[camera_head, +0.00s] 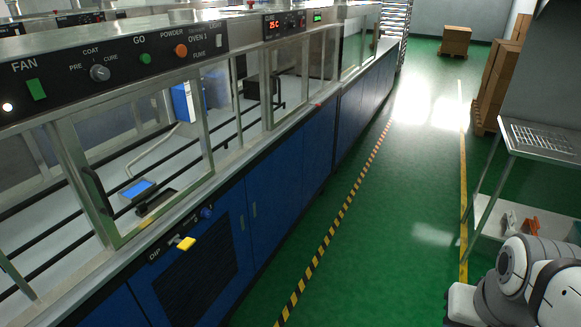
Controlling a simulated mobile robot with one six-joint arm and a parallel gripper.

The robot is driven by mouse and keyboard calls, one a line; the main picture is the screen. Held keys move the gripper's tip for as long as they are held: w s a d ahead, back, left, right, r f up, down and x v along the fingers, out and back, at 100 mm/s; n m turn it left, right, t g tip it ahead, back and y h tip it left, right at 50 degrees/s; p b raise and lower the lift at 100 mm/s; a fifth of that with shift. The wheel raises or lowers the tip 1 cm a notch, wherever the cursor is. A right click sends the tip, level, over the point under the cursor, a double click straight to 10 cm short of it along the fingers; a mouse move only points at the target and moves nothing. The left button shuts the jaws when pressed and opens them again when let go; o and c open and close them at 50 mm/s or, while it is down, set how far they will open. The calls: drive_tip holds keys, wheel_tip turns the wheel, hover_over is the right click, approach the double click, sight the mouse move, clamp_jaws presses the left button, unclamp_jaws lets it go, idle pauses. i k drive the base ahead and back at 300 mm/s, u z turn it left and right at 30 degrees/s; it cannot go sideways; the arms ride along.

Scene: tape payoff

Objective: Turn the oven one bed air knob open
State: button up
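The black control panel (128,70) of the oven line at the upper left carries the words "OVEN 1", "FAN", "COAT", "PRE", "CURE", "GO", "POWDER" and "FUME". A grey round knob (100,73) sits between "PRE" and "CURE". On the front rail below the glass, a yellow handle (185,243) sits beside the label "DIP", with a small blue knob (207,212) to its right. No "bed air" label is readable, so I cannot tell which control is that knob. My arm shows at the lower right, away from the oven; my gripper is not in view.
Glazed doors (130,165) with metal frames and blue cabinets (263,195) line the left. A green aisle floor (370,240) is clear, with a striped line (333,227). A metal table (535,150) stands right; cartons (495,85) are stacked behind it.

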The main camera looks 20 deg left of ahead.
sight(205, 212)
drive_tip(key=u, duration=0.35)
drive_tip(key=i, duration=1.1)
drive_tip(key=u, duration=0.8)
